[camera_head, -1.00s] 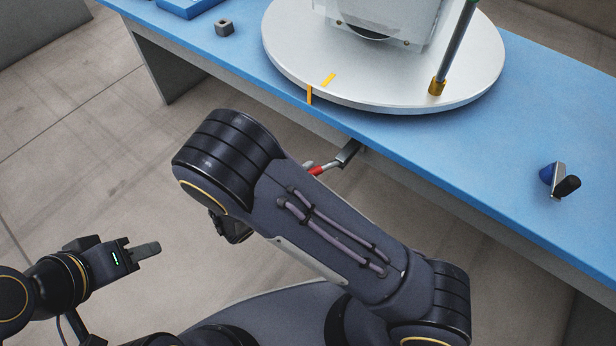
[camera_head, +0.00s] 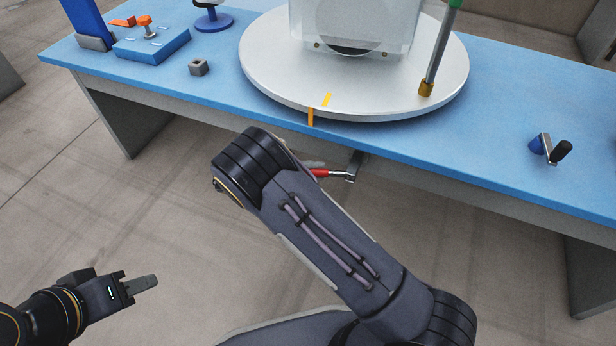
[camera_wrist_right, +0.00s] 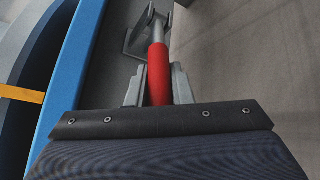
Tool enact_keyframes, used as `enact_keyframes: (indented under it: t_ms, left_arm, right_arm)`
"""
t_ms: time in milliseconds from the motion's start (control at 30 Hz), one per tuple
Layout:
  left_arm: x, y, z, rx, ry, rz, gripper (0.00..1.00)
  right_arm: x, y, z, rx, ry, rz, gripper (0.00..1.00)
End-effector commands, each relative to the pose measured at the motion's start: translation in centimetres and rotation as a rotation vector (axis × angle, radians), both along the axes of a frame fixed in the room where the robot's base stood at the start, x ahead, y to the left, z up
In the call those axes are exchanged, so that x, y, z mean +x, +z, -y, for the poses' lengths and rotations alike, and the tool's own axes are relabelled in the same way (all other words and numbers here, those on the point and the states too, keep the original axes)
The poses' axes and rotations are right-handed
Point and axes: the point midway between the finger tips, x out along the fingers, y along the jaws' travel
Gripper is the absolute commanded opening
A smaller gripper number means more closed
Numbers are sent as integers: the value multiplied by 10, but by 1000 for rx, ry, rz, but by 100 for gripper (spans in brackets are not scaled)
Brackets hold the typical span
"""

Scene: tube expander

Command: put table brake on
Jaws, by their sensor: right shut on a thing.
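The brake lever has a red grip (camera_head: 322,173) and a grey metal arm, below the front edge of the blue table (camera_head: 480,165) under the turntable (camera_head: 270,95). In the right wrist view the red grip (camera_wrist_right: 158,72) runs between the two fingers of my right gripper (camera_wrist_right: 158,88), which are shut on it. In the head view that gripper is mostly hidden behind my right forearm. The lever's metal end meets a grey bracket (camera_head: 356,163). My left gripper (camera_head: 142,285) is away at lower left with nothing visible in it; its finger gap does not show.
A yellow mark (camera_head: 327,99) on the turntable is near a yellow mark (camera_head: 310,117) on the table edge. A post (camera_head: 438,55) stands on the turntable. A crank with a black handle (camera_head: 560,151) is at the right. A blue block (camera_head: 150,46) and small grey block (camera_head: 198,67) are at the left.

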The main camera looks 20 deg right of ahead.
Motion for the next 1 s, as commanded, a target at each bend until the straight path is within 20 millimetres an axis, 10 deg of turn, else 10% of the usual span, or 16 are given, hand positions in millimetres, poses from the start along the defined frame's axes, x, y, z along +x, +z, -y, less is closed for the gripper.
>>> enact_keyframes:
  t_ms: [700,733,1000]
  left_arm:
    - [0,-2,0,0,0,0,36]
    - [0,-2,0,0,0,0,36]
    - [0,-2,0,0,0,0,36]
  right_arm:
    - [5,-1,6,2,-65,1,0]
    - [5,-1,6,2,-64,1,22]
    - [5,0,6,1,-65,1,41]
